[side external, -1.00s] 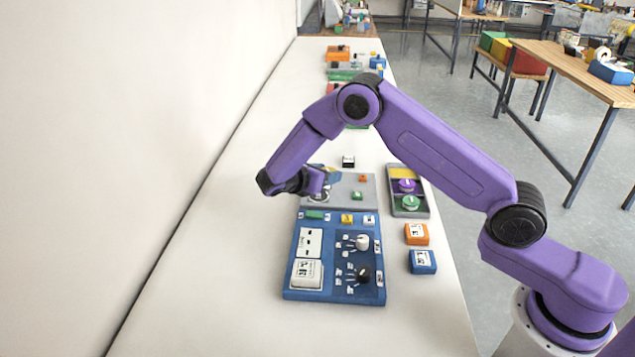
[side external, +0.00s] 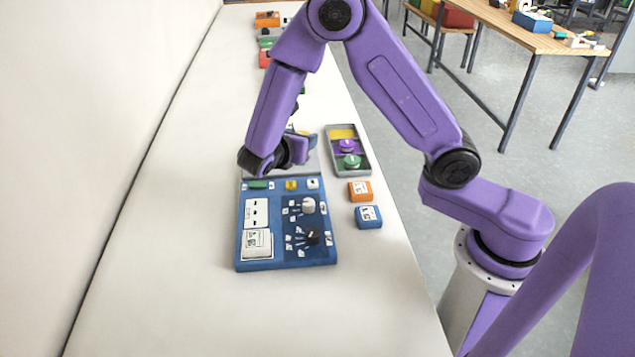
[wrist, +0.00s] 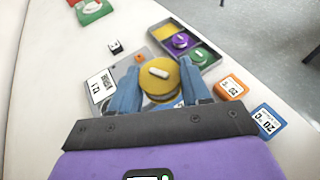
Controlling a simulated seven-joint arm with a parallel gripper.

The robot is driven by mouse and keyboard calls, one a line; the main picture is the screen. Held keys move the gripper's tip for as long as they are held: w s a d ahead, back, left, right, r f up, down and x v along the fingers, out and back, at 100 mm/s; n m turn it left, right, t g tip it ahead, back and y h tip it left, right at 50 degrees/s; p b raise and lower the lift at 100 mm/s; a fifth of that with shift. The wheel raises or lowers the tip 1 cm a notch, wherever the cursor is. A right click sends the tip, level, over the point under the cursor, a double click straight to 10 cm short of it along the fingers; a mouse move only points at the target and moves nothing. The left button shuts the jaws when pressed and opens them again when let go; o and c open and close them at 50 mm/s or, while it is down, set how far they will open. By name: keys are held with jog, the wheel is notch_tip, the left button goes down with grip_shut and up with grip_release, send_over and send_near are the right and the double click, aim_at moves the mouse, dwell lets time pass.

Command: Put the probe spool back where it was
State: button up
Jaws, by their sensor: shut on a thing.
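The probe spool, a round yellow piece with a white bar on top (wrist: 158,75), is held between the blue fingers of my gripper (wrist: 159,86). The spool is above the grey plate (wrist: 104,86); the height gap is hard to judge. In the side view my gripper (side external: 305,140) is over the grey plate (side external: 312,165) and largely hides the spool. The tray (side external: 362,170) stands right of the plate, with an empty yellow section (side external: 341,133), a purple spool (side external: 347,146) and a green spool (side external: 349,161). The wrist view also shows the tray (wrist: 214,60).
A blue panel (side external: 268,262) with knobs and labels lies in front of the plate. An orange block (side external: 360,191) and a blue block (side external: 368,217) sit right of it. A small black-and-white block (wrist: 115,47) is beyond the plate. The bench's left side is clear.

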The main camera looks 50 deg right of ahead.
jog(key=shift+s+d+f+n+t+y, duration=0.3)
jog(key=shift+s+f+n+t+y, duration=0.25)
jog(key=shift+n+t, duration=0.4)
jog(key=s+d+m+g+h, duration=0.1)
jog(key=d+m+g, duration=0.1)
jog(key=d, duration=0.9)
jog(key=s+d+m+g, duration=0.1)
jog(key=s+d+g, duration=0.1)
jog(key=d, duration=0.9)
send_over(341, 137)
jog(key=shift+t, duration=0.25)
notch_tip(341, 137, down, 9)
jog(key=shift+r, duration=0.1)
jog(key=shift+w+f, duration=0.1)
jog(key=shift+f, duration=1.6)
jog(key=shift+f, duration=0.4)
